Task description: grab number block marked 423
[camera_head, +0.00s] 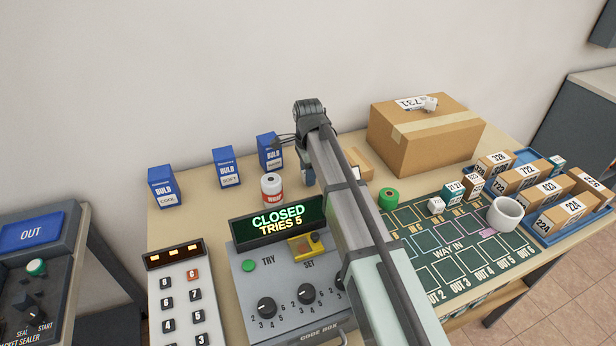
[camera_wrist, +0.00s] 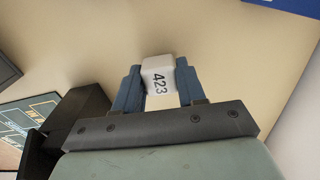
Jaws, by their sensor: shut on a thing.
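The number block (camera_wrist: 159,76) is a small white block with 423 printed in black on the face toward me in the wrist view. My gripper (camera_wrist: 159,84) is shut on it, with one blue finger on each side. The table's bare tan top shows behind the block; I cannot tell how far it is above it. In the head view my gripper (camera_head: 308,178) is at the back middle of the table, mostly hidden by my arm, and the block cannot be made out there.
The code box (camera_head: 250,290) reads CLOSED, TRIES 5.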

